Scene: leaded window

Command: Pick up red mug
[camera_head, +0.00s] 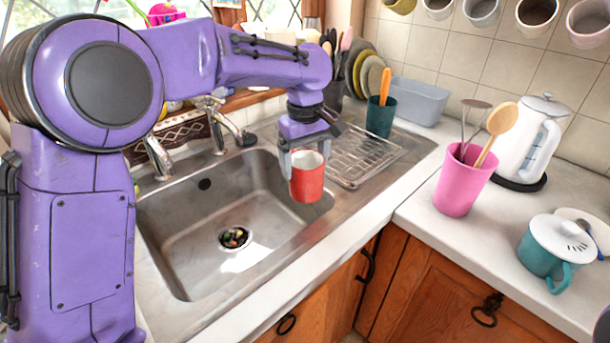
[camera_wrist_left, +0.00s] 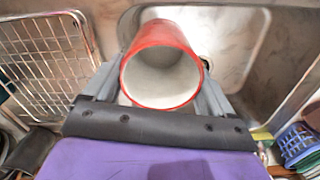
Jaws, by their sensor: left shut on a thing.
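The red mug (camera_head: 307,183) has a pale inside and hangs upright between the fingers of my left gripper (camera_head: 305,165), over the right end of the sink. In the left wrist view the mug (camera_wrist_left: 162,65) shows its open rim and empty pale inside, with my left gripper's (camera_wrist_left: 160,85) grey fingers on both sides of it. The fingers are shut on the mug. No handle shows in either view. My right gripper is not in view.
The metal sink (camera_head: 180,238) lies below the mug, with a wire drying rack (camera_head: 362,157) just to the right. A dark green cup (camera_head: 381,117), pink utensil cup (camera_head: 460,182), white kettle (camera_head: 529,140) and teal mug (camera_head: 543,255) stand further right. The counter front is clear.

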